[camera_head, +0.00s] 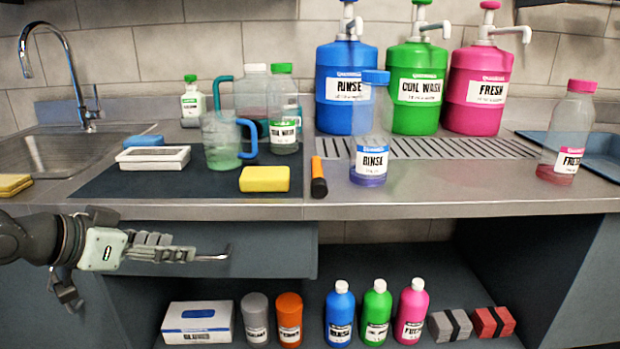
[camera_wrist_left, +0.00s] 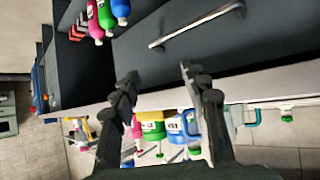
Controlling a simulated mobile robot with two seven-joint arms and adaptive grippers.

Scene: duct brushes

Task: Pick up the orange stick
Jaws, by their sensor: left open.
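I cannot make out the stick in that view. My right gripper is in neither view.
A yellow sponge (camera_head: 264,179) and a clear pitcher (camera_head: 222,140) sit left of the stick on the dark mat (camera_head: 130,182). A Rinse bottle (camera_head: 369,162) stands just right of it. The drawer handle (camera_wrist_left: 197,25) protrudes near my left fingers. The counter's front edge (camera_head: 420,211) is clear.

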